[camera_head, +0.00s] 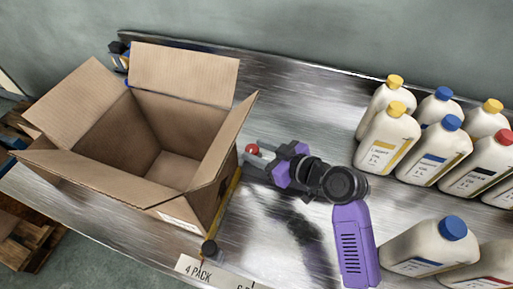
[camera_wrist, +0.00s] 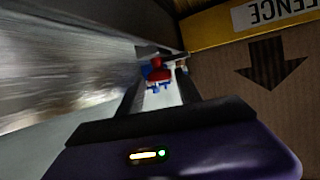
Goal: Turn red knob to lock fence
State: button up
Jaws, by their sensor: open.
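The red knob (camera_head: 251,149) stands beside the right wall of the cardboard box, at the fence. My gripper (camera_head: 256,155) is open, with its fingers reaching left towards the knob. In the wrist view the red knob (camera_wrist: 159,75) shows between the fingertips of my gripper (camera_wrist: 162,66), with blue parts around it. I cannot tell whether the fingers touch it. The yellow fence (camera_head: 228,200) runs along the box's right side. In the wrist view the fence (camera_wrist: 205,28) is at the upper right, with inverted lettering on a pale label.
The open cardboard box (camera_head: 180,170) stands left of my gripper on the metal table (camera_head: 290,85). Several white bottles (camera_head: 388,140) stand at the right. A "4 PACK" label strip (camera_head: 205,270) lies at the front. Bare table lies behind my gripper.

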jog(key=shift+w+a+f, duration=0.15)
jog(key=shift+w+a, duration=0.1)
jog(key=shift+a, duration=0.05)
grip_shut()
